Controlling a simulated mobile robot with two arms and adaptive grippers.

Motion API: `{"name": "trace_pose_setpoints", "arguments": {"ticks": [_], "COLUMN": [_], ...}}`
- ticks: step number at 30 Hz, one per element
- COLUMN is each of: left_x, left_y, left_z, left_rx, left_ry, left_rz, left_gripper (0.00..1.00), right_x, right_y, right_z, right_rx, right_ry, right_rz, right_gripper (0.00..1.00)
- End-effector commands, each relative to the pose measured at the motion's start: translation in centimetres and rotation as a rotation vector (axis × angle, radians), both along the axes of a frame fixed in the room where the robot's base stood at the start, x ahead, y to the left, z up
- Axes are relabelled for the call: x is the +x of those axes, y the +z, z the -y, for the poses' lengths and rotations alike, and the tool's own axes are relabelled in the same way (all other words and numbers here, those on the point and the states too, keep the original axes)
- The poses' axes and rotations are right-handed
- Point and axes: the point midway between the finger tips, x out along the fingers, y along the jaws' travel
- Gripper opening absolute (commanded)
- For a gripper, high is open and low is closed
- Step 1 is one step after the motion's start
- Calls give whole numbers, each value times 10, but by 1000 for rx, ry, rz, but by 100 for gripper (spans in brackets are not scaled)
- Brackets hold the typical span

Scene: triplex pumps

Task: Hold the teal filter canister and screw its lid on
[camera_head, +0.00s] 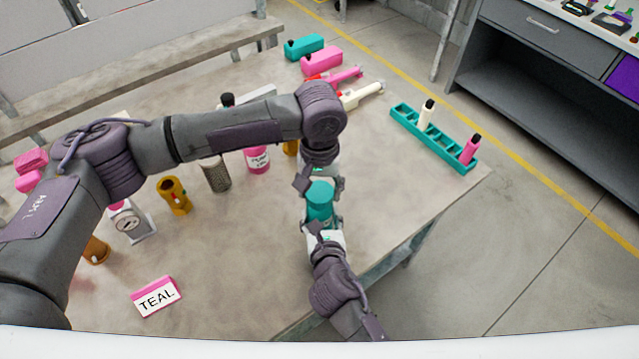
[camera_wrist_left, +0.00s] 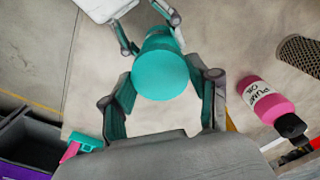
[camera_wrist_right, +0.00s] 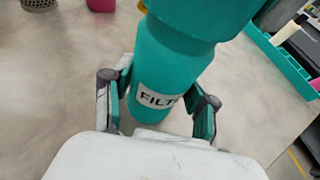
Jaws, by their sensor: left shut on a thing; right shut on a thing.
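The teal filter canister (camera_wrist_right: 158,75) stands upright in the right wrist view, with part of its white label showing. My right gripper (camera_wrist_right: 158,100) is shut around its body from the near side. The round teal lid (camera_wrist_left: 160,76) sits on top of the canister, and its flat top faces my left wrist camera. My left gripper (camera_wrist_left: 166,92) comes from above and is shut on the lid, one finger on each side. In the head view the lid (camera_head: 320,190) shows between the two hands. I cannot tell how tightly the lid is seated.
A pink-edged card reading TEAL (camera_head: 157,297) lies on the table. A pink pump oil bottle (camera_head: 257,160), a mesh cylinder (camera_head: 215,174) and a mustard part (camera_head: 174,195) stand left of the canister. A teal rack (camera_head: 434,138) with two bottles is at the right edge.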

Motion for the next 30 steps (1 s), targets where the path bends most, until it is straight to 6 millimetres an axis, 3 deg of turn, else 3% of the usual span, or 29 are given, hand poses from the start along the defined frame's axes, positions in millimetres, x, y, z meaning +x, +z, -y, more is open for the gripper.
{"name": "trace_pose_setpoints", "arguments": {"ticks": [30], "left_x": [0], "left_y": [-11], "left_z": [0], "left_rx": [0], "left_ry": [-1], "left_rz": [0], "left_gripper": [37], "right_x": [0], "right_y": [0], "right_z": [0], "right_rx": [0], "right_ry": [0], "right_rz": [-1], "right_gripper": [0]}}
